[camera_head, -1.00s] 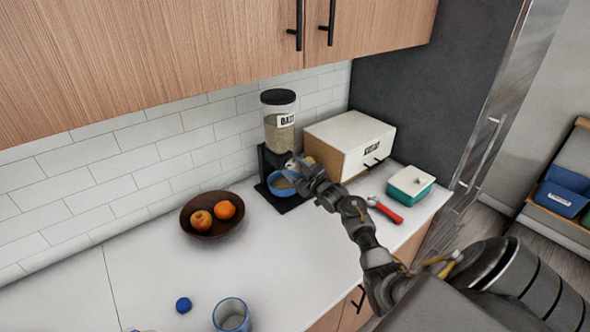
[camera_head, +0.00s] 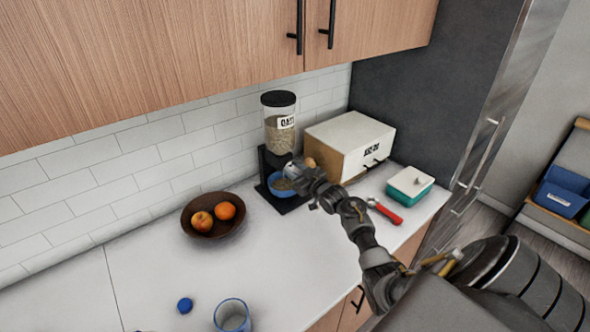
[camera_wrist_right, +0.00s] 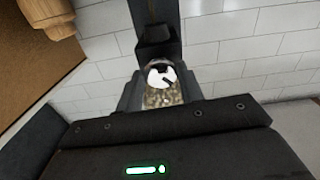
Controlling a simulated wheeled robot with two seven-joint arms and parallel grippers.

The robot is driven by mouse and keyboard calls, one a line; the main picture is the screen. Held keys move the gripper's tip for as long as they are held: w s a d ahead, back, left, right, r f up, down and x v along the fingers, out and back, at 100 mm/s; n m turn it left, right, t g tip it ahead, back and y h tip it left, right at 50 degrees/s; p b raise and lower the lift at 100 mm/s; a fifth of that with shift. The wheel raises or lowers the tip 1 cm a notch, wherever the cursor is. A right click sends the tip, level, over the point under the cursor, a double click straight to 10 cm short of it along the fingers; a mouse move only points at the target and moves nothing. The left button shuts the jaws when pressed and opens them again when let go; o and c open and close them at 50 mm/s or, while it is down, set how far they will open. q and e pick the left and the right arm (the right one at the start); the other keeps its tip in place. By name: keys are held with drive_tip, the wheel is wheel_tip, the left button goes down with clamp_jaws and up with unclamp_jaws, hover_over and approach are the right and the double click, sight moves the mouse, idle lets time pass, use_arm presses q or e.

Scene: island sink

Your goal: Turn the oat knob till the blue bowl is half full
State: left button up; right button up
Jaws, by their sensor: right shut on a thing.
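The oat dispenser (camera_head: 281,130) stands against the tiled wall, with a clear hopper of oats, a black lid and a dark stand. The blue bowl (camera_head: 274,190) sits on its base under the spout. Some tan oats show in the bowl, but my gripper partly covers it and I cannot tell the level exactly. My right gripper (camera_head: 293,170) is at the front of the dispenser, above the bowl, shut on the oat knob, which it hides in the head view. The wrist view shows a pale part and oats close ahead, mostly behind the dark gripper body. My left gripper is out of view.
A white and wooden box (camera_head: 350,143) stands right of the dispenser. A teal butter dish (camera_head: 410,186) and a red-handled tool (camera_head: 384,211) lie near my right forearm. A fruit bowl (camera_head: 190,222), a blue cap (camera_head: 185,305) and a blue-rimmed glass (camera_head: 232,315) are left. The counter between is clear.

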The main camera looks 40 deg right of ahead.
drive_tip(key=m+p, duration=0.1)
drive_tip(key=m, duration=0.3)
drive_tip(key=shift+m, duration=0.3)
drive_tip(key=shift+a+m+p, duration=0.1)
drive_tip(key=shift+m+p, duration=0.7)
drive_tip(key=shift+m, duration=1.1)
drive_tip(key=o, duration=1)
drive_tip(key=shift+s+f, duration=0.1)
drive_tip(key=shift+s, duration=0.4)
drive_tip(key=s+b, duration=0.2)
drive_tip(key=s, duration=0.8)
drive_tip(key=shift+b, duration=0.4)
